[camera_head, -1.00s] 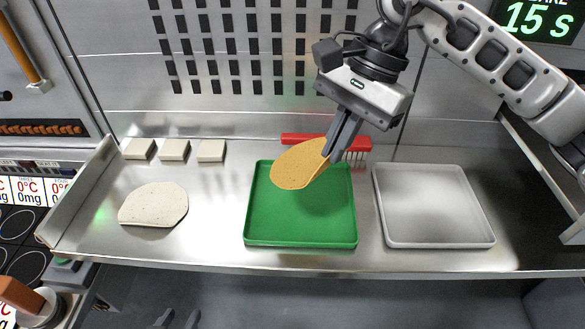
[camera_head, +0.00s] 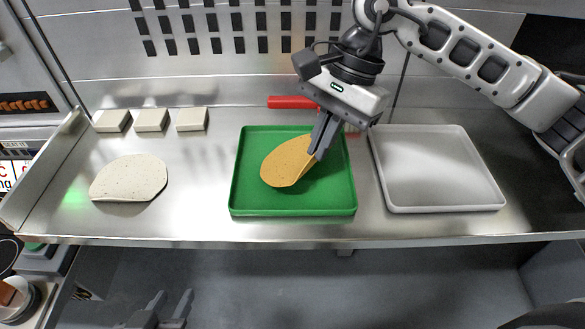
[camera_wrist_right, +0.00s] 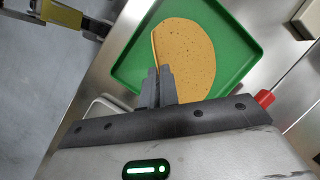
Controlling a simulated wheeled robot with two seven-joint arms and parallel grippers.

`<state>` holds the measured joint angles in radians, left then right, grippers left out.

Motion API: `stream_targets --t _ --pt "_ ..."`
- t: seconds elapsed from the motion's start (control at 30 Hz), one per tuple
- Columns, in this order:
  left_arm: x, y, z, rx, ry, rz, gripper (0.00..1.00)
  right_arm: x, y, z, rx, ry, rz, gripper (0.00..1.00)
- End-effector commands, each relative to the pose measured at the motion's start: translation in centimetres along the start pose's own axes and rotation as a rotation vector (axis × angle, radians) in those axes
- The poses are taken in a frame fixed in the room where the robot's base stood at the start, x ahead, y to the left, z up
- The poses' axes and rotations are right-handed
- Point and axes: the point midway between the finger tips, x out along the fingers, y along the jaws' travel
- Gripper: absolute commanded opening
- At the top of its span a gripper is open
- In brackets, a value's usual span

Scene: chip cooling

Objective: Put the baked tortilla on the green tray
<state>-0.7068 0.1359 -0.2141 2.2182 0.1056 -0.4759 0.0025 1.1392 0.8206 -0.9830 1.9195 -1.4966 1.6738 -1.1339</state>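The baked tortilla (camera_head: 284,163), a golden-brown disc, is low over the green tray (camera_head: 243,202) and slightly tilted. My right gripper (camera_head: 313,153) is shut on its right edge. In the right wrist view the tortilla (camera_wrist_right: 185,58) lies over the green tray (camera_wrist_right: 128,72), its near edge at the closed fingers (camera_wrist_right: 159,82). I cannot tell whether its underside touches the tray floor. My left gripper (camera_head: 168,306) is open and empty at the bottom, in front of the counter. A pale tortilla (camera_head: 130,178) lies on the counter at the left.
An empty white-grey tray (camera_head: 436,201) stands right of the green one. Several pale blocks (camera_head: 151,120) sit at the back left. A red-handled tool (camera_head: 291,102) lies behind the green tray. The counter between the pale tortilla and green tray is clear.

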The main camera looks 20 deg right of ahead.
Motion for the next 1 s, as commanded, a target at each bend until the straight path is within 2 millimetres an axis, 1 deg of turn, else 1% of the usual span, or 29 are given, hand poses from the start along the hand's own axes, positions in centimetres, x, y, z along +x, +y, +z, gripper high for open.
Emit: stream_targets --t 0.07,0.37,0.4,0.43,0.67,0.77,1.0 --pt "0.0 0.0 0.0 0.001 0.007 0.001 0.36 0.3 0.0 -0.1 0.0 0.0 -0.001 0.0" --pt "-0.1 0.1 -0.3 0.002 0.012 0.001 0.36 0.3 0.0 -0.1 0.0 0.0 0.0 0.0" --pt "0.0 0.1 -0.3 0.002 0.012 0.001 0.36 0.3 0.0 -0.1 0.0 0.0 0.0 0.14" --pt "0.0 0.1 -0.3 0.002 0.012 0.002 0.36 0.3 0.0 -0.1 0.0 0.0 0.0 0.17" --pt "0.0 0.1 -0.2 0.002 0.011 0.002 0.36 0.3 0.0 -0.1 0.0 0.0 0.0 0.17" --pt "0.0 0.1 -0.2 0.002 0.01 0.002 0.36 0.1 0.3 -0.1 0.0 0.0 -0.001 0.17" --pt "-0.1 0.1 -0.3 0.001 0.011 0.003 0.36 -1.5 2.6 0.2 0.0 0.002 -0.001 0.17"
